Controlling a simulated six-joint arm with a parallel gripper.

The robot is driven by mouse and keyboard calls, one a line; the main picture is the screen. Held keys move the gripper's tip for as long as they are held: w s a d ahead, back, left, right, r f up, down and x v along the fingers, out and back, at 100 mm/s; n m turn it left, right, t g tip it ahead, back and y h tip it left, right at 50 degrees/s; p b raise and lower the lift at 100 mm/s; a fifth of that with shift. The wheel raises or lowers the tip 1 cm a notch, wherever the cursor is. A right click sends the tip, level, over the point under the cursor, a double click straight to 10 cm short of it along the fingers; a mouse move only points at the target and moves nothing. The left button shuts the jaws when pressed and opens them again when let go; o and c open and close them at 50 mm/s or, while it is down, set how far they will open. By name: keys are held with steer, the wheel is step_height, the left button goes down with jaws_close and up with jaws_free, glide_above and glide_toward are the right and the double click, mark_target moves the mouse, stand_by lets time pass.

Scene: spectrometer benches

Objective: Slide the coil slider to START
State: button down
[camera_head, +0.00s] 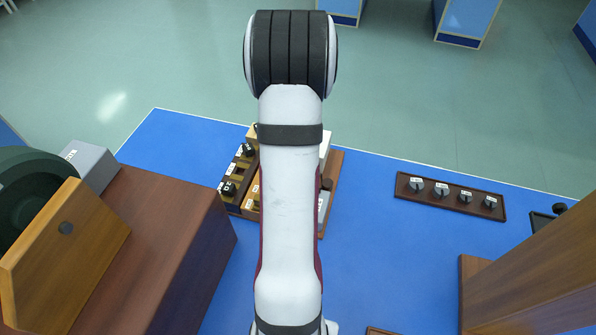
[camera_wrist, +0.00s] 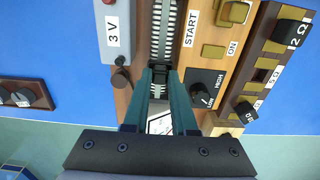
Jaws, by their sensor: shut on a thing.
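In the wrist view, my gripper (camera_wrist: 159,73) has its two teal fingers closed over the coil track, shut on the coil slider (camera_wrist: 158,77). The slider is dark and mostly hidden between the fingers. The ribbed grey coil (camera_wrist: 166,30) runs up the picture from the fingertips. The START label (camera_wrist: 190,28) is on the wooden panel beside the coil, farther up and to the right of the fingers. In the head view my arm hides the gripper, the slider and the coil.
A grey 3 V box (camera_wrist: 115,32) stands left of the coil. A dark HIGH/LOW knob (camera_wrist: 205,90) sits close to the right finger, with an ON switch (camera_wrist: 213,51) above it. Resistor blocks (camera_wrist: 270,75) lie farther right. A rack of knobs (camera_head: 450,195) lies apart on the blue bench.

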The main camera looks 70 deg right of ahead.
stand_by(0.8)
steer(key=a, duration=0.8)
steer(key=c, duration=0.8)
jaws_free()
steer(key=shift+o, duration=0.4)
steer(key=shift+d+r, duration=0.1)
steer(key=shift+r, duration=0.05)
step_height(320, 180, up, 16)
steer(key=shift+f, duration=0.25)
